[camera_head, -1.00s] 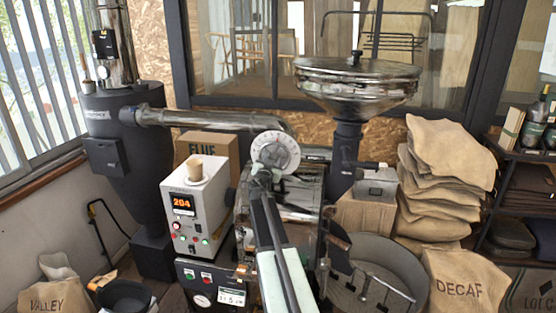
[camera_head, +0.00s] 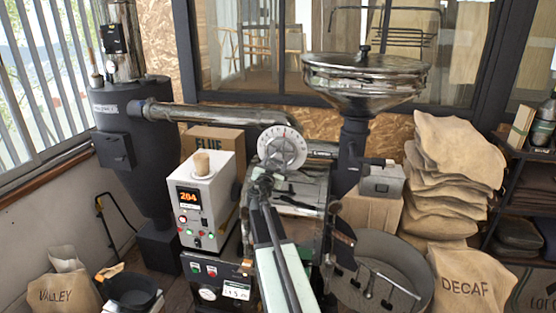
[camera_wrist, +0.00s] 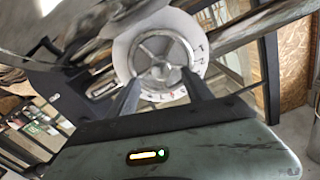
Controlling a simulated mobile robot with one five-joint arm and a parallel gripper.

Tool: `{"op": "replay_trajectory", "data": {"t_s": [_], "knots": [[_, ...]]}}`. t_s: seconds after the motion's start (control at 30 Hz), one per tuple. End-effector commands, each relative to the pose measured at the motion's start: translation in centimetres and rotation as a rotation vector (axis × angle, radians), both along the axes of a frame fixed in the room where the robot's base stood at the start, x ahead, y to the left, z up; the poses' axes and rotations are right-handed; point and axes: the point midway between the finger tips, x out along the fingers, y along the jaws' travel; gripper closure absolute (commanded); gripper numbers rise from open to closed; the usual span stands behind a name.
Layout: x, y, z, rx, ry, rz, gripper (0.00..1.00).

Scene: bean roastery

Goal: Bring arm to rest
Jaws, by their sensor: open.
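My arm reaches forward from the bottom middle of the head view. My gripper (camera_head: 263,183) is at its far end, just below and in front of the white round dial (camera_head: 282,147) on the roaster. In the wrist view my gripper (camera_wrist: 163,92) shows two dark fingers spread apart, with the dial (camera_wrist: 162,55) seen between and beyond them. The fingers are small in the head view, and I cannot tell the exact gap to the dial.
The white control box (camera_head: 207,203) reading 204 stands left of my arm. The hopper (camera_head: 366,82) rises at right, above the round cooling tray (camera_head: 378,295). A horizontal duct (camera_head: 215,117) runs behind. Stacked sacks (camera_head: 452,180) stand at far right. A dark pan (camera_head: 132,290) sits at lower left.

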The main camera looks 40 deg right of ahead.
Motion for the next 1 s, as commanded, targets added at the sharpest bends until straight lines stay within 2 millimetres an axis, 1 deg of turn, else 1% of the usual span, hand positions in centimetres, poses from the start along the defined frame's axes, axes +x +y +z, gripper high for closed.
{"op": "replay_trajectory", "data": {"t_s": [0.03, 0.1, 0.47, 0.53, 0.57, 0.63, 0.67, 0.7, 0.77, 0.8, 0.87, 0.9, 0.97, 1.0], "knots": [[-0.4, 0.3, 0.0, 0.0, 0.0, 0.0, 0.41], [-0.3, 0.4, 0.0, 0.0, 0.0, 0.001, 0.41], [-0.2, 0.4, 0.0, 0.0, 0.0, 0.001, 0.41], [0.1, 0.9, -0.4, 0.0, 0.0, 0.007, 0.41], [0.4, 1.4, -0.9, 0.0, 0.0, 0.015, 0.41], [1.6, 3.6, -2.5, 0.0, 0.0, 0.044, 0.41], [2.3, 5.0, -3.4, 0.0, 0.0, 0.062, 0.41], [3.1, 7.2, -4.7, 0.001, 0.0, 0.089, 0.41], [3.9, 10.9, -7.0, 0.036, -0.013, 0.133, 0.41], [4.0, 13.3, -8.9, 0.086, -0.028, 0.148, 0.41], [3.4, 16.4, -12.2, 0.168, -0.026, 0.141, 0.41], [2.8, 18.3, -14.5, 0.216, 0.001, 0.127, 0.41], [1.4, 20.9, -18.2, 0.281, 0.073, 0.103, 0.41], [0.3, 22.5, -20.7, 0.321, 0.14, 0.089, 0.41]]}}
